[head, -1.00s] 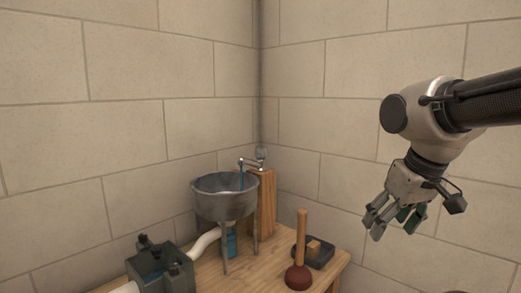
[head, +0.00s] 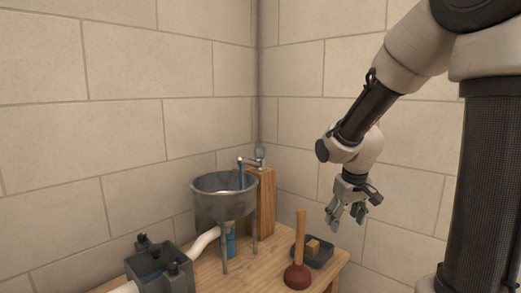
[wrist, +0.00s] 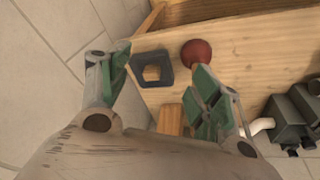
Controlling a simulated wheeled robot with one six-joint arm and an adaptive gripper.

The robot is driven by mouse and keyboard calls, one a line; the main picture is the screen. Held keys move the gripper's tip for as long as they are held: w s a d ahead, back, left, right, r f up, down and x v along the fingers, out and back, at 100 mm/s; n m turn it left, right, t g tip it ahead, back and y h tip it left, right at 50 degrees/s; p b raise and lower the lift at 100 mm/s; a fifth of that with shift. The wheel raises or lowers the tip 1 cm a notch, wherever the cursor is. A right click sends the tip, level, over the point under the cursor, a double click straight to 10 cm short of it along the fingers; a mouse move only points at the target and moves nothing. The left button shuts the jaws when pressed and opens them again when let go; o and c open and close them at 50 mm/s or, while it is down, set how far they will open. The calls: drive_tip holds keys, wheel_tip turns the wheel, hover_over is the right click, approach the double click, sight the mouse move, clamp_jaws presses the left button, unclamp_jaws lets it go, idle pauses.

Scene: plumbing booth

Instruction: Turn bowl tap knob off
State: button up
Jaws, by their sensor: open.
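The bowl (head: 225,197) is a grey metal basin on legs on the wooden table. Its tap (head: 250,162) sits on a wooden post (head: 266,200) behind it, with a small grey knob (head: 261,153) at the top.
A dark grey tank (head: 160,270) with a white pipe (head: 205,241) is at the left. Walls close in behind the post.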

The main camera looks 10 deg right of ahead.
drive_tip(key=w+a+f+t, duration=0.1)
drive_tip(key=w+f+t, duration=0.25)
drive_tip(key=w, duration=0.95)
drive_tip(key=n+t+y, duration=0.4)
drive_tip(key=t+y, duration=0.5)
drive_tip(key=t, duration=0.1)
approach(264, 149)
drive_tip(key=x, duration=0.4)
drive_tip(key=shift+w+a+r, duration=0.15)
drive_tip(key=shift+w+a, duration=0.1)
drive_tip(key=x, duration=0.7)
drive_tip(key=shift+w, duration=0.3)
drive_tip(key=c, duration=1.1)
drive_tip(key=shift+o, duration=0.2)
